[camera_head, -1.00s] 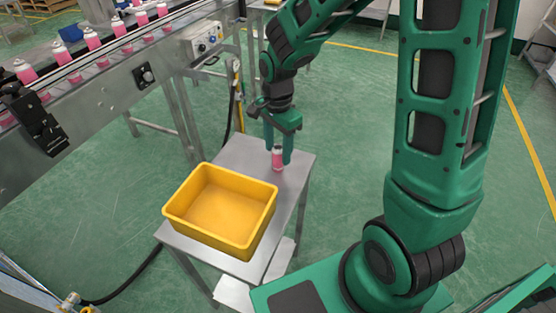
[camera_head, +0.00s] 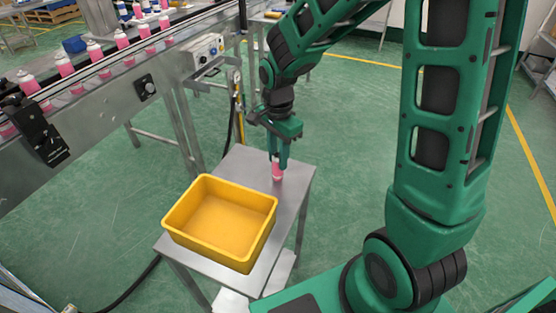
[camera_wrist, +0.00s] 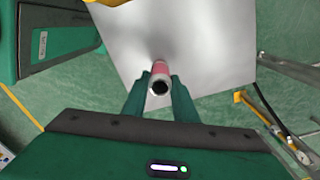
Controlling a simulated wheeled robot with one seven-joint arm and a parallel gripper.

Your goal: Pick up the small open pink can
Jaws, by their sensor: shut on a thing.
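The small open pink can (camera_head: 278,174) stands near the far end of the small metal table. In the wrist view the can (camera_wrist: 160,70) shows its dark open top between the fingers. My gripper (camera_head: 279,164) points down from above and is shut on the can, with a finger on either side. It also shows in the wrist view (camera_wrist: 159,88). The fingers hide part of the can in the head view. Whether the can's base touches the table I cannot tell for certain.
A yellow bin (camera_head: 222,217) takes up the near part of the metal table (camera_head: 297,190). A conveyor (camera_head: 105,85) carrying several pink cans with white tops runs along the left. A control box (camera_head: 205,52) sits behind the table. Green floor lies open to the right.

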